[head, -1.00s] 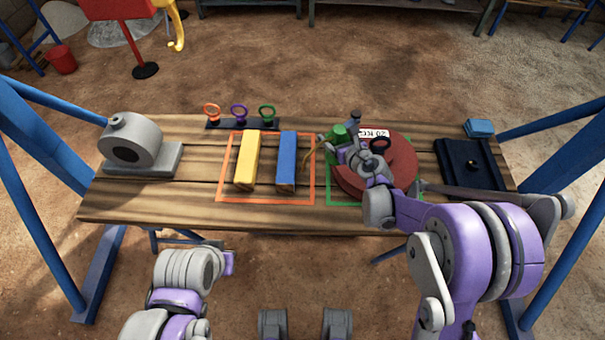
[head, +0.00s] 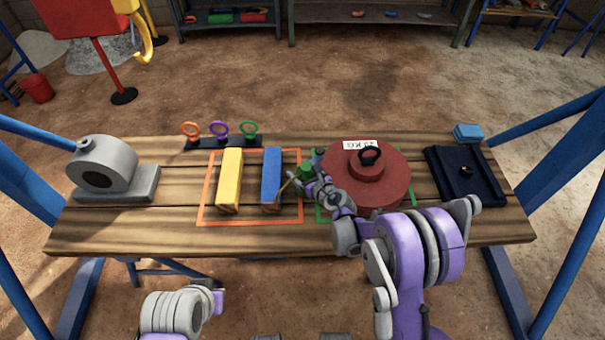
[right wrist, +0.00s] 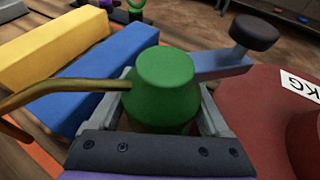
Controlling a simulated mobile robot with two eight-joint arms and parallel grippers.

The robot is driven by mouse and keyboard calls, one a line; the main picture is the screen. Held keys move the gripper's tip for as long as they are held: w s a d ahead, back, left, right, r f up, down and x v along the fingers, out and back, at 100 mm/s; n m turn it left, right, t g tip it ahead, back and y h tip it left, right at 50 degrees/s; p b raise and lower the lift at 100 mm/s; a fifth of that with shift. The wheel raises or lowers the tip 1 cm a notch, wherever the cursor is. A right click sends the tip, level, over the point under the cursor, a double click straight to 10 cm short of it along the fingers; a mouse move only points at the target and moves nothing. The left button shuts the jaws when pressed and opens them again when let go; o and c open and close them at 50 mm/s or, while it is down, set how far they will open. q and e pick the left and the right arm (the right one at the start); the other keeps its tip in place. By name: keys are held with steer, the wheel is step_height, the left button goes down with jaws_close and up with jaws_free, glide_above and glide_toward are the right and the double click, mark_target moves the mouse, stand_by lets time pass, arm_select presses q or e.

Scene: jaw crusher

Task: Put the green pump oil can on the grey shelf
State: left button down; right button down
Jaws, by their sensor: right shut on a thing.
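The green pump oil can (head: 305,170) has a long brown spout to the left and a grey lever with a dark knob. My right gripper (head: 312,181) is shut on it, between the blue bar and the red disc. In the right wrist view the can (right wrist: 165,85) is upright between the fingers of the gripper (right wrist: 168,118); its lower part is hidden. A grey shelf unit (head: 380,18) stands at the far back, partly cut off by the picture's top edge. My left gripper (head: 218,300) is low on the left; its fingers do not show clearly.
The wooden table (head: 110,230) holds a grey machine part (head: 105,165), a yellow bar (head: 230,180), a blue bar (head: 271,175), a red disc (head: 385,185) and a dark plate (head: 480,180). Another shelf (head: 225,33) stands back left. Open dirt floor lies between.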

steer(key=shift+f, duration=0.3)
steer(key=shift+f, duration=0.15)
jaws_free()
steer(key=shift+r, duration=0.3)
steer(key=shift+s+d+r, duration=0.15)
steer(key=shift+s+d, duration=0.05)
steer(key=shift+s, duration=0.1)
steer(key=p+v, duration=0.1)
steer(key=v, duration=1)
